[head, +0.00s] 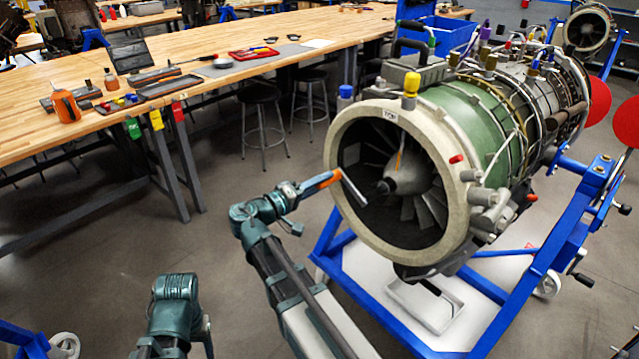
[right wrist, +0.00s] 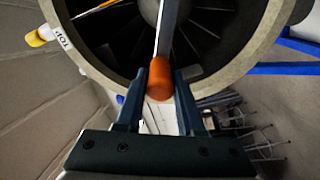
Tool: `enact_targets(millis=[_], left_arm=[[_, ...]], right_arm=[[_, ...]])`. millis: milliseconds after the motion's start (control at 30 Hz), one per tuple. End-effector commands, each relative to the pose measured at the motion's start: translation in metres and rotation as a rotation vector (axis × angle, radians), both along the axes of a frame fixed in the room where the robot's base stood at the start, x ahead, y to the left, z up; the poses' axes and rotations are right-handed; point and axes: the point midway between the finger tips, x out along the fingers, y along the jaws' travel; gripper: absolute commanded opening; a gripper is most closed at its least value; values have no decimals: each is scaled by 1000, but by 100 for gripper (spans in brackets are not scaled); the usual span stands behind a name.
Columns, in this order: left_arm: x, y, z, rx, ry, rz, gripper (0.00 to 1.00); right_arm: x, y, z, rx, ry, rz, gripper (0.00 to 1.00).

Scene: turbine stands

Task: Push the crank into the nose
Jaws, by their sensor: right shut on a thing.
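The crank has an orange handle (head: 326,181) and a grey metal bar (head: 354,190). My right gripper (head: 312,186) is shut on the orange handle, which also shows between the fingers in the right wrist view (right wrist: 159,80). The bar slants across the left rim of the engine inlet (head: 447,135), and I cannot tell its exact depth there. The nose (head: 406,173) is a grey cone at the middle of the fan, to the right of the crank and apart from it. In the right wrist view the bar points up toward the fan. My left gripper is not in view; only part of that arm shows.
The engine rests on a blue stand (head: 572,230) with a white tray (head: 428,303) below. A thin orange stick (head: 399,158) shows near the nose. A wooden workbench (head: 200,75) with tools and stools (head: 262,118) stand behind left.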

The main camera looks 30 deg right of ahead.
Motion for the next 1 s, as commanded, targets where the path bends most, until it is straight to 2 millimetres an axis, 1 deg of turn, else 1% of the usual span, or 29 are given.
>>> enact_targets(millis=[33, 233, 267, 400, 433, 633, 667, 700, 1000], left_arm=[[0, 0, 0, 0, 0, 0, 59], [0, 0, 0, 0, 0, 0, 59], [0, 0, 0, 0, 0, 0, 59], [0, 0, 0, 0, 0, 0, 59], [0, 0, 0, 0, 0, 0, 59], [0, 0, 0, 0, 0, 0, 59], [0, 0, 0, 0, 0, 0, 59], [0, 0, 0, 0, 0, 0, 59], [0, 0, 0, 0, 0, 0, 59]], right_arm=[[1, -3, 1, -5, -1, -4, 0], [1, -4, 1, -4, -1, -6, 0], [1, -4, 1, -4, -1, -6, 42], [1, -3, 1, -3, -1, -6, 68], [1, -3, 1, -3, -2, -5, 72], [0, -2, 0, -1, -1, -4, 72], [0, -2, 0, 1, -1, -4, 76], [0, -2, 0, 1, -1, -4, 82], [0, 1, 0, 0, -1, -4, 82]])
